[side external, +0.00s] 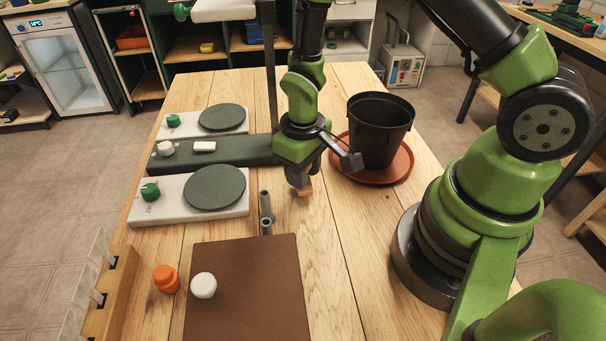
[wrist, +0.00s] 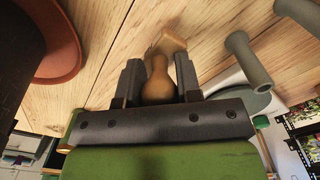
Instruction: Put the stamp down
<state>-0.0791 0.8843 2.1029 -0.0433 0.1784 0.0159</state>
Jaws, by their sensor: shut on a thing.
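The stamp (wrist: 158,80) has a rounded brown wooden handle and a paler block at its far end. In the wrist view my gripper (wrist: 159,75) is shut on the handle, with one dark finger on each side. In the side view my gripper (side external: 299,184) points down over the wooden table, between the dark pot and the grey-green posts. A small tan part of the stamp (side external: 304,192) shows just below the fingers there. I cannot tell whether the stamp touches the table.
A black pot (side external: 378,135) stands on a terracotta saucer (side external: 341,161) to the right. Two grey-green posts (side external: 266,212) stand left of my gripper. A brown mat (side external: 245,300), a white knob-like piece (side external: 204,286) and an orange one (side external: 166,279) are at the front. Bare wood lies right of the mat.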

